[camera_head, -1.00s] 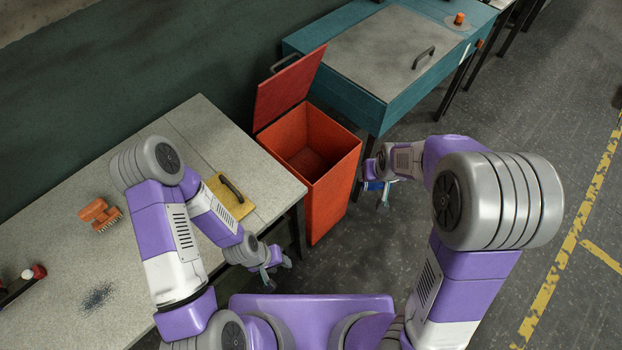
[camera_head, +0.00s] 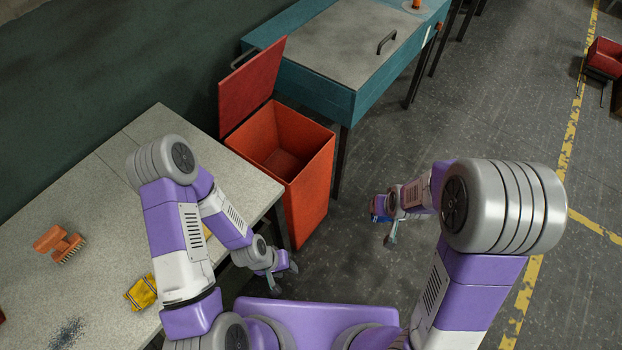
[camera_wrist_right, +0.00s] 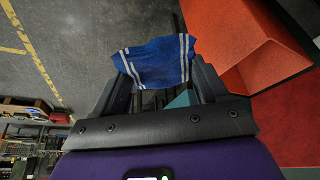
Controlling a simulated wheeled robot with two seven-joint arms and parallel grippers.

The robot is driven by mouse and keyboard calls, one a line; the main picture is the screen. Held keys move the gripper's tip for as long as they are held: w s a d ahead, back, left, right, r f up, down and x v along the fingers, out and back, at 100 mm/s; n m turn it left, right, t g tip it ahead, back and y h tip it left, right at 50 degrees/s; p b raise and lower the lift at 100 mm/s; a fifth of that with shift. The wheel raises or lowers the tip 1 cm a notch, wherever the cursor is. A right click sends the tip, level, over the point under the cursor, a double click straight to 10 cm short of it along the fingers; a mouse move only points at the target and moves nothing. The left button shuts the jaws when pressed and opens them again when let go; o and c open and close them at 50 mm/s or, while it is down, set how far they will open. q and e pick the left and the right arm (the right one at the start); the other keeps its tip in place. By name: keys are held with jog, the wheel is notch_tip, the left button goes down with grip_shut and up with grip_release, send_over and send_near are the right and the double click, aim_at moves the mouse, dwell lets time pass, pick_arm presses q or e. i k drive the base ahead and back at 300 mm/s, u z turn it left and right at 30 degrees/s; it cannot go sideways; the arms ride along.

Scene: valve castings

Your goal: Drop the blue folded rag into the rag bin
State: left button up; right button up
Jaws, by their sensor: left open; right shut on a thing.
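The blue folded rag (camera_head: 377,207) is held by my right gripper (camera_head: 384,217), to the right of the rag bin and outside it. In the right wrist view the rag (camera_wrist_right: 158,58) is blue with white stripes and spans between the fingers, which are shut on it. The rag bin (camera_head: 310,205) is a tall orange-red box with its lid (camera_head: 252,85) raised. Its opening is clear and looks empty. The bin also shows at the right of the right wrist view (camera_wrist_right: 235,38). My left gripper (camera_head: 281,274) is open and empty, in front of the bin beside the table edge.
A teal cabinet (camera_head: 345,95) with a handled lid stands behind the bin. The floor right of the bin is open. A red cart (camera_head: 604,58) stands far right.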

aim_at(289, 181)
jog(key=z, duration=1.3)
jog(key=i, duration=1.5)
jog(key=u, duration=3.6)
jog(key=i, duration=0.5)
jog(key=u, duration=0.05)
